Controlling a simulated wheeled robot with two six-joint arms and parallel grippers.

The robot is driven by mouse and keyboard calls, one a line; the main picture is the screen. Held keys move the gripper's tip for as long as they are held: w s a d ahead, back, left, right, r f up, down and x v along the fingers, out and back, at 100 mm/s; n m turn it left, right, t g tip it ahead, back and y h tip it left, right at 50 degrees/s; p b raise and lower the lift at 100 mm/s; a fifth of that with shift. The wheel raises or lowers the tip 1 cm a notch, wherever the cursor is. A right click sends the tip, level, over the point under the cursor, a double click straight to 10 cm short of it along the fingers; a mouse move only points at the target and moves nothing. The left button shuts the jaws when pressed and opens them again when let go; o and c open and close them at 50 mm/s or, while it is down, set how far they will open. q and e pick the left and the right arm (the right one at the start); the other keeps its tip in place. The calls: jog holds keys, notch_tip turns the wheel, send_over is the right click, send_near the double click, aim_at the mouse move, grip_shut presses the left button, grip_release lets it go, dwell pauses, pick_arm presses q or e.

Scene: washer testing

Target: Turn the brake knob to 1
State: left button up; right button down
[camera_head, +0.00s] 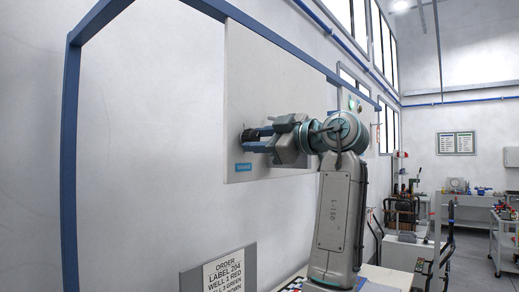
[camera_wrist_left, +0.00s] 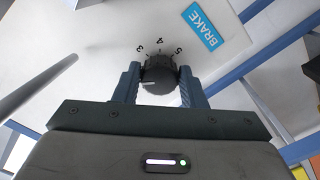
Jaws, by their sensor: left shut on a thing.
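The brake knob (camera_wrist_left: 159,76) is a dark round dial on a white panel (camera_head: 270,85). In the left wrist view, numbers 3, 4 and 5 show around its far side; its other marks are hidden by the gripper. A blue BRAKE label (camera_wrist_left: 208,30) is beside it; the label also shows in the head view (camera_head: 243,167). My left gripper (camera_wrist_left: 158,85) is shut on the knob, one blue finger on each side. In the head view the left gripper (camera_head: 254,140) reaches the panel just above the label. A pale line marks the knob's left side. My right gripper is not in view.
A blue frame (camera_head: 72,150) edges the white wall. An order sign (camera_head: 222,275) stands below the panel. Benches with tools (camera_head: 468,198) and a cart are far off at the right.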

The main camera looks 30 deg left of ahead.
pick_arm(q)
jog(key=n+b, duration=0.1)
jog(key=n, duration=0.2)
jog(key=shift+n, duration=0.4)
jog(key=shift+r+n+b, duration=0.1)
jog(key=shift+n+b, duration=0.3)
jog(key=shift+n, duration=1.4)
jog(key=o, duration=1)
jog(key=shift+d, duration=0.1)
jog(key=shift+d, duration=0.3)
jog(key=d+b, duration=0.1)
jog(key=d, duration=0.2)
jog(key=d+b, duration=0.1)
jog(key=d, duration=0.2)
jog(key=d+b, duration=0.1)
jog(key=d, duration=0.3)
jog(key=shift+s+b, duration=0.4)
